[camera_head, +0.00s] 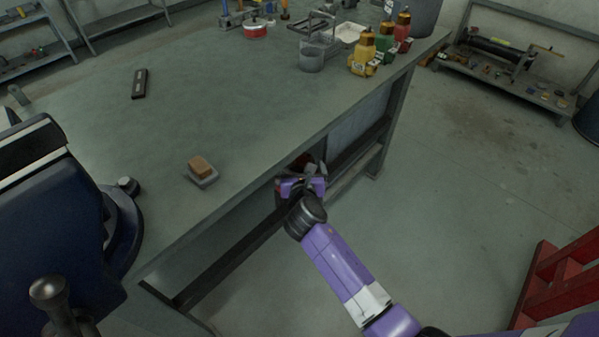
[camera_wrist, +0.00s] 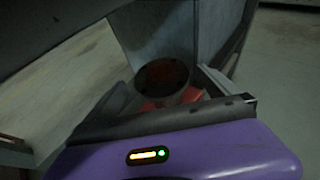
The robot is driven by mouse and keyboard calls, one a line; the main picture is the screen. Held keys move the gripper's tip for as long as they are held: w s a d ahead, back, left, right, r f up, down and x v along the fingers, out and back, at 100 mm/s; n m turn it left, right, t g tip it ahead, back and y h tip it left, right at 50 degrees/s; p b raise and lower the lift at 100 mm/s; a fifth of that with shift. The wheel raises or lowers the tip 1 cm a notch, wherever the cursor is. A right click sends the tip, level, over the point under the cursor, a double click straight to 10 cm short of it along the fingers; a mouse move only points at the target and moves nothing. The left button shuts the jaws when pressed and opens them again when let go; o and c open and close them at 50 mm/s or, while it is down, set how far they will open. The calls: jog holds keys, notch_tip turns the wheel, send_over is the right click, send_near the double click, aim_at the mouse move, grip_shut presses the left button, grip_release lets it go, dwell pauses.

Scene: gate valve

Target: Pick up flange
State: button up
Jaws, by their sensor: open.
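A round, dark-rimmed piece with a brownish-red face (camera_wrist: 165,78) shows in the wrist view, just beyond my fingers. It looks like the flange, but the picture is dim and I cannot be sure. A red part shows just below it. My gripper (camera_wrist: 168,92) is open, with one finger to the left and one to the right of the round piece's lower edge. I cannot tell whether they touch it. In the head view my gripper (camera_head: 312,167) is low beside the workbench's long side, below the top, and largely hides what is there.
A red frame (camera_head: 562,285) stands at right. The floor between is clear.

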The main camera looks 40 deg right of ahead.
jog(key=shift+w+d+f, duration=0.3)
jog(key=shift+w+d, duration=0.1)
jog(key=shift+w, duration=0.05)
jog(key=c, duration=2)
jog(key=shift+r, duration=0.25)
jog(key=shift+c, duration=0.2)
jog(key=shift+r, duration=0.1)
